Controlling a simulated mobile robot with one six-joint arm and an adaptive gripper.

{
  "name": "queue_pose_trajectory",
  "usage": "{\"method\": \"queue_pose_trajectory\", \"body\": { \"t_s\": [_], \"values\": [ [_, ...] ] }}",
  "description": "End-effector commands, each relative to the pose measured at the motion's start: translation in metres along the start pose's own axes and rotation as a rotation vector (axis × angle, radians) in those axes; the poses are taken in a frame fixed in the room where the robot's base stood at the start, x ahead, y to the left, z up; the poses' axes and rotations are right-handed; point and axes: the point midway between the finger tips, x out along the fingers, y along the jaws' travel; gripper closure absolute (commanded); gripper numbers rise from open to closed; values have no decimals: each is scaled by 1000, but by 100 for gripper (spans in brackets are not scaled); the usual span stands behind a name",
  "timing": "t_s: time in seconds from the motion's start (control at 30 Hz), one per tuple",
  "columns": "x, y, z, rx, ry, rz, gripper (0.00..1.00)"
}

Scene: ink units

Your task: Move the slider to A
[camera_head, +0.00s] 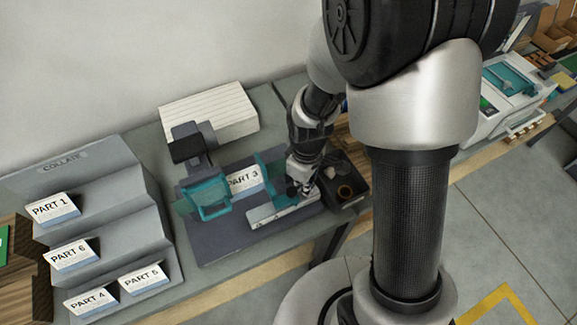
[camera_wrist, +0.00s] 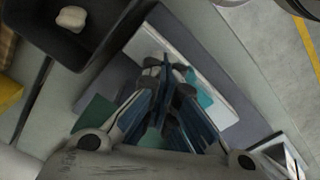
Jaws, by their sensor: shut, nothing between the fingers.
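The slider rail is a pale strip (camera_head: 280,214) along the front edge of a dark grey base (camera_head: 215,240), with small marks too blurred to read. It also shows in the wrist view as a light bar (camera_wrist: 150,45). My gripper (camera_head: 302,190) is over the rail's right part, pointing down; in the wrist view its fingers (camera_wrist: 176,78) are shut with nothing between them. They overlap the bar in view; I cannot tell whether they touch it. The slider's knob is not clearly visible. A teal part (camera_wrist: 203,96) shows just beside the fingers.
A teal clamp-like frame (camera_head: 208,197) and a PART 3 card (camera_head: 245,180) stand behind the rail. A dark bin (camera_head: 347,200) is close on the right. A stepped grey COLLATE rack (camera_head: 120,190) with several part cards is at left. A white stack (camera_head: 225,108) lies behind.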

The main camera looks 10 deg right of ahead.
Motion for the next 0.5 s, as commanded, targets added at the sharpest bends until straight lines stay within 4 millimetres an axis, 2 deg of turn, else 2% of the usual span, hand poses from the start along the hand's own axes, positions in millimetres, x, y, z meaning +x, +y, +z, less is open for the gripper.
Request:
{"method": "queue_pose_trajectory", "body": {
  "t_s": [0.5],
  "values": [
    [0, -19, -10, -1, -2, -1, 100]
  ]
}}
